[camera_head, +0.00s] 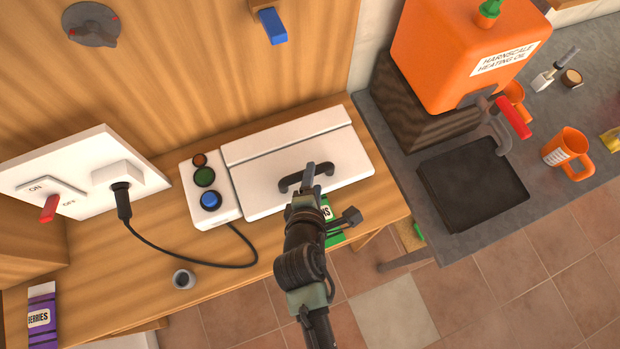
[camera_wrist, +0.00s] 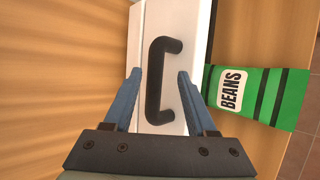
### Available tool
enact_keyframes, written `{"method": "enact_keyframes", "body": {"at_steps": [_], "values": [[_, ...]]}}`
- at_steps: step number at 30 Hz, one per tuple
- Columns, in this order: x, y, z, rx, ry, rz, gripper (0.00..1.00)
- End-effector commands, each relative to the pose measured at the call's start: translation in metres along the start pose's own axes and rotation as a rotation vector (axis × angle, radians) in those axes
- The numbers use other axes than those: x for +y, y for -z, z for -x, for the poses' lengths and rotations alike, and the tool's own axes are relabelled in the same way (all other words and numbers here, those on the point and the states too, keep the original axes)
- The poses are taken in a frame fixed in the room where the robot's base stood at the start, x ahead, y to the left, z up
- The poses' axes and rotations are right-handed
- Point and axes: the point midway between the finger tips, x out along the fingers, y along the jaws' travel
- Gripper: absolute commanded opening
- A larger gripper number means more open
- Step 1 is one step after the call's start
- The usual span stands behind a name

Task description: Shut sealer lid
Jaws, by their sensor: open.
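The sealer is a long white box with a white lid (camera_head: 262,192) on the wooden counter. The lid looks low over the body, but I cannot tell whether it is fully down. A black bar handle (camera_head: 289,183) stands on the lid; it also shows in the wrist view (camera_wrist: 156,85). My gripper (camera_head: 311,177) is open at the handle. In the wrist view, my gripper (camera_wrist: 160,74) has its two blue fingers on either side of the handle, with gaps between. A green BEANS bag (camera_wrist: 255,93) sticks out from the sealer's front edge; my arm partly hides it in the head view.
A control box (camera_head: 207,190) with several coloured buttons adjoins the sealer on the left. A black cable runs to the wall plug (camera_head: 120,180). A small grey cup (camera_head: 184,279) stands front left. An orange oil tank (camera_head: 440,60) and a black slab (camera_head: 472,185) are at right.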

Motion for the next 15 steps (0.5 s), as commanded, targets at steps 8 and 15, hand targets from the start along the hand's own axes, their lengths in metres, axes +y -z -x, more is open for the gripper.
{"method": "enact_keyframes", "body": {"at_steps": [8, 15], "values": [[-0.002, 0.000, 0.050, 0.000, 0.002, 0.001, 0.57], [-0.003, 0.000, 0.092, 0.000, 0.004, -0.001, 0.57]]}}
